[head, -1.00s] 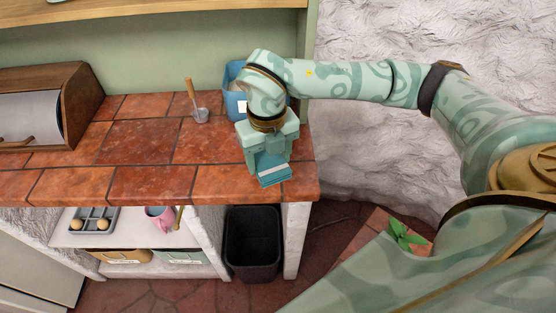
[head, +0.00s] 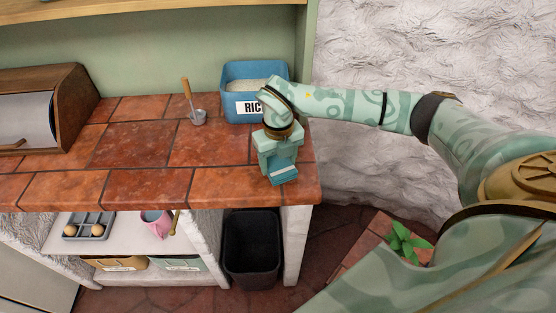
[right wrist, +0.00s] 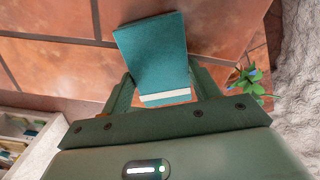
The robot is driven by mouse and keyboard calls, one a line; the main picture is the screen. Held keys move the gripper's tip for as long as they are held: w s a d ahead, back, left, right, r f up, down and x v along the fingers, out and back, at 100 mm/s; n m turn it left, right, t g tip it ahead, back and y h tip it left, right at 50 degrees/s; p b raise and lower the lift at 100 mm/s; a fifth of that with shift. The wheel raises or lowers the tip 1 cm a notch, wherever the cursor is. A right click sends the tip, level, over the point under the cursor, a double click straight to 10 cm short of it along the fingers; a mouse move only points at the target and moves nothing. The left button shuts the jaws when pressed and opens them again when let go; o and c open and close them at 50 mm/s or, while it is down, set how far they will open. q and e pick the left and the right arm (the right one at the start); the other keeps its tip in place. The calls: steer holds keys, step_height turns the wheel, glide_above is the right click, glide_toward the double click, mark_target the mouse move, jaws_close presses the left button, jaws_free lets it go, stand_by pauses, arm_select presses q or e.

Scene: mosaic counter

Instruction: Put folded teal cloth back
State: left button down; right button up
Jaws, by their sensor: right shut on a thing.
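The folded teal cloth (head: 283,176) is in my right gripper (head: 280,166), over the front right corner of the tiled counter (head: 150,188). In the right wrist view the cloth (right wrist: 155,58) is a flat teal block with a pale stripe near the gripper. The fingers of my right gripper (right wrist: 160,92) stand at either side of it. The cloth lies over the tiles in that view; I cannot tell whether it touches them. My left gripper is not in view.
A blue rice bin (head: 243,88) stands behind the gripper. A scoop (head: 196,113) with a wooden handle is left of it, and a wooden bread box (head: 68,95) is at far left. The middle counter is clear. A black bin (head: 252,248) stands below.

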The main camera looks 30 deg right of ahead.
mark_target(278, 163)
steer(key=o, duration=0.9)
steer(key=shift+f, duration=0.1)
steer(key=shift+o, duration=0.2)
step_height(278, 163, up, 12)
steer(key=p, duration=0.2)
